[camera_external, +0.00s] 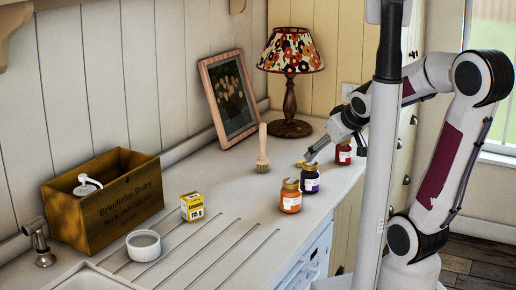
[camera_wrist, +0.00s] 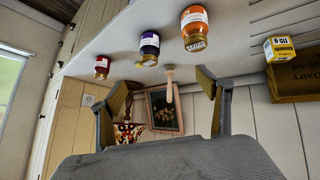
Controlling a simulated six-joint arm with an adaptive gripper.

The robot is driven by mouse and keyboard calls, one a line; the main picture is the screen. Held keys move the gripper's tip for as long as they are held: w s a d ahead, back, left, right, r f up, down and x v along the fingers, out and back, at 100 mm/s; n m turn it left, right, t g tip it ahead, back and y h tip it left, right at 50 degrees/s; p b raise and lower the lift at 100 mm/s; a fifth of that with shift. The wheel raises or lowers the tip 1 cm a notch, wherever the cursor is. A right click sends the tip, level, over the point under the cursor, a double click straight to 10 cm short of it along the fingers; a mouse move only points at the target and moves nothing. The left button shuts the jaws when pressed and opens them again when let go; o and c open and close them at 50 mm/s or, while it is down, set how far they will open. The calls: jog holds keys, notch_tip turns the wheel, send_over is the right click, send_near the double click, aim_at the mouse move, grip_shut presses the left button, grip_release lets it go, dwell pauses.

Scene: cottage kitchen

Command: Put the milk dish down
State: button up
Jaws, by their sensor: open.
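A small round white dish (camera_external: 143,247), which I take for the milk dish, stands upright on the counter (camera_external: 225,205) at the front left, on the grooved part beside the sink edge. It looks empty of any gripper contact. It does not show in the wrist view. My gripper (camera_external: 308,160) is open and empty above the back right of the counter, near the jars and far from the dish. Its two spread fingers also show in the wrist view (camera_wrist: 163,88), with nothing held between them.
A wooden crate (camera_external: 103,203) holding a white pump-topped item and a yellow box (camera_external: 192,207) stand near the dish. Orange (camera_external: 291,196), purple (camera_external: 310,179) and red (camera_external: 344,153) jars line the front edge. A brush (camera_external: 262,150), picture frame (camera_external: 229,97) and lamp (camera_external: 290,85) stand behind.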

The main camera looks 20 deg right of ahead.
jog(key=s+d+m+g, duration=0.1)
jog(key=s+d+m, duration=0.1)
jog(key=s, duration=0.6)
jog(key=s+d+m+g, duration=0.2)
jog(key=s+d, duration=0.2)
jog(key=s, duration=0.4)
jog(key=shift+f+h, duration=0.2)
jog(key=shift+h, duration=0.2)
